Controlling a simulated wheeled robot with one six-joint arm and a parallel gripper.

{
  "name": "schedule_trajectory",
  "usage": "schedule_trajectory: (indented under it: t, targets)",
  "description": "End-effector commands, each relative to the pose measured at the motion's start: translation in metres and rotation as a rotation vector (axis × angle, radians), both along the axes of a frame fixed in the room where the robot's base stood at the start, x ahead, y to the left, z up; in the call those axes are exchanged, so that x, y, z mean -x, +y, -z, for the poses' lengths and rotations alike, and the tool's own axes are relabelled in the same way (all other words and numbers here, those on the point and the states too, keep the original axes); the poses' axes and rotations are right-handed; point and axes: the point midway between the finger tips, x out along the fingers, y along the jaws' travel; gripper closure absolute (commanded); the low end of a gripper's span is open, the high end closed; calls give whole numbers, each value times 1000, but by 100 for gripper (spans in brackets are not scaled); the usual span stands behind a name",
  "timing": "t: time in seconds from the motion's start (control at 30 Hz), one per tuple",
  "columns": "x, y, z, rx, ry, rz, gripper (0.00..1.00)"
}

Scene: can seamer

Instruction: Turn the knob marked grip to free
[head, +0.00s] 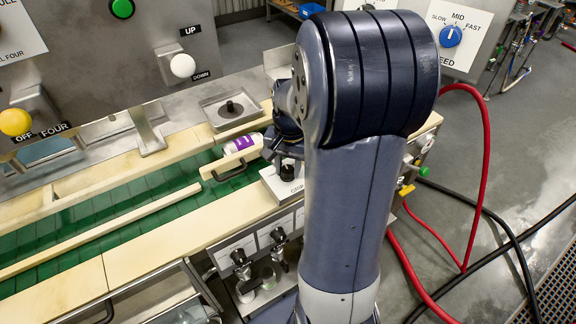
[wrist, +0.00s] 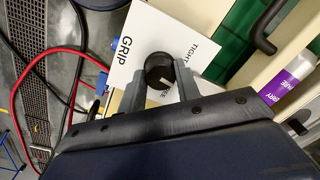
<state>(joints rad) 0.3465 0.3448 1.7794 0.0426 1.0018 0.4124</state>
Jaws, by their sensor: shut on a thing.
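The grip knob (wrist: 160,71) is round and black, with a pale mark on the edge nearest my gripper. It sits on a white plate (wrist: 135,42) printed GRIP and TIGHT; another word is mostly hidden behind a finger. My gripper (wrist: 161,76) has one grey finger on each side of the knob and is shut on it. In the head view the plate (head: 272,182) lies at the front edge of the conveyor. My gripper (head: 288,150) is above it there, largely hidden by my arm.
A dark handle (head: 230,173) is close by. Other knobs (head: 240,258) are below the front edge. Red hoses (head: 487,150) and black cables lie on the floor at right.

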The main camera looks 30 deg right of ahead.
Motion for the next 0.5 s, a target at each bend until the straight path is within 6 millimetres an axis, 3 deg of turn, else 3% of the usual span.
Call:
schedule_trajectory:
  t: [0.5]
  targets:
    - [0,0,-1,1,-2,450,91]
